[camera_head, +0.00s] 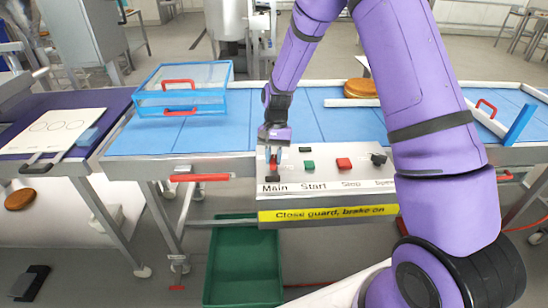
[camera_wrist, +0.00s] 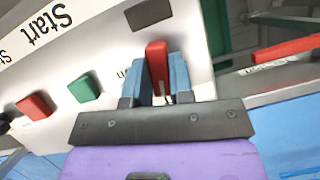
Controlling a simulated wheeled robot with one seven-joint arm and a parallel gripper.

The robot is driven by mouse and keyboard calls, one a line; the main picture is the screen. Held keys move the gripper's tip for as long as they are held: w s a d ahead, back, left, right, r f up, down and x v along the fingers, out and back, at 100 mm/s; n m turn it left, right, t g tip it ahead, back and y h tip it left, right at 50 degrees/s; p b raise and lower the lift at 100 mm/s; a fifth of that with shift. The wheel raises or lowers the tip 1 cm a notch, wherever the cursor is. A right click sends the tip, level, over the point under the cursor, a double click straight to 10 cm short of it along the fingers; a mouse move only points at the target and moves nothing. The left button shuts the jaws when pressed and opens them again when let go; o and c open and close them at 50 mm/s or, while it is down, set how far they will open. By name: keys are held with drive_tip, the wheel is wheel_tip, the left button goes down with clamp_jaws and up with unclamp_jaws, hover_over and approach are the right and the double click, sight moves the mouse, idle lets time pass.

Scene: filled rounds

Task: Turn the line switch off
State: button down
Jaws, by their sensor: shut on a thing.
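The control box (camera_head: 325,200) stands at the front of the blue line, with marks Main, Start, Stop and a partly hidden one. The red line switch (camera_head: 273,163) is a small lever above the Main mark. In the wrist view the red lever (camera_wrist: 157,58) stands between the blue fingers of my gripper (camera_wrist: 162,80). My gripper (camera_head: 275,147) points down at the lever and is shut on it. The fingers hide the lever's sides and part of its base.
A green Start button (camera_head: 309,165) and a red Stop button (camera_head: 344,163) sit to the right of the switch, with a black knob (camera_head: 378,158) beyond. A blue clear guard (camera_head: 185,88) stands at the left. A green crate (camera_head: 243,270) is below the box.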

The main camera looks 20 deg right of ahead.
drive_tip(key=shift+n+h, duration=0.4)
drive_tip(key=shift+n, duration=0.7)
drive_tip(key=c, duration=1)
unclamp_jaws()
drive_tip(key=v, duration=1)
drive_tip(key=shift+w+r, duration=0.3)
drive_tip(key=shift+r, duration=0.05)
